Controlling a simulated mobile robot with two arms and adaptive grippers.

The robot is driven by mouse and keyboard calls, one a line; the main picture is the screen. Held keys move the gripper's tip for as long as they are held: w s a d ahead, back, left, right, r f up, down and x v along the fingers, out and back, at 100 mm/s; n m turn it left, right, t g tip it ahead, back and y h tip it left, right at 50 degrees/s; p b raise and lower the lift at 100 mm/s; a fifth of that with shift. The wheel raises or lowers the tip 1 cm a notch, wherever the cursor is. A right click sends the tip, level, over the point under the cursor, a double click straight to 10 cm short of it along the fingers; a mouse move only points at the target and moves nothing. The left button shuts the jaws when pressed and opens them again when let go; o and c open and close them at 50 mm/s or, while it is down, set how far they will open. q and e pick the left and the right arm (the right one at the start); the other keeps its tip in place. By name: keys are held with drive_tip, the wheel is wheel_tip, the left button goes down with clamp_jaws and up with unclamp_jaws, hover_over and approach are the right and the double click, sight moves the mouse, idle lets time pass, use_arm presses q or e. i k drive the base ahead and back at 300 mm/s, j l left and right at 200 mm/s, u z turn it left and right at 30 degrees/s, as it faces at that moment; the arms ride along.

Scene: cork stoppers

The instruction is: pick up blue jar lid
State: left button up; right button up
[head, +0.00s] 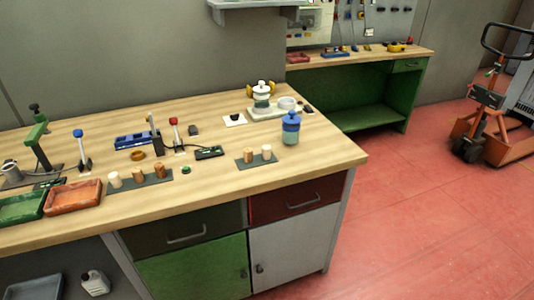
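A jar with a blue lid (291,116) stands upright on the wooden workbench, near its right end. The lid sits on top of the jar body (290,135), which looks bluish and glassy. A second, white-lidded jar (261,92) stands behind it to the left on a pale base. Neither of my grippers shows in the head view, and nothing is touching the blue lid.
Cork stoppers stand on dark strips (257,156) left of the jar and further left (140,180). Red (73,207) and green trays lie at the bench's left. Bench top (310,160) in front of the jar is clear. A pallet truck (487,110) stands right on red floor.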

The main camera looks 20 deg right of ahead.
sight(291, 118)
drive_tip(key=i+l, duration=0.1)
drive_tip(key=i, duration=0.2)
drive_tip(key=i+z, duration=0.45)
drive_tip(key=z, duration=0.25)
drive_tip(key=i+z, duration=0.35)
drive_tip(key=k+z, duration=0.1)
drive_tip(key=z, duration=0.35)
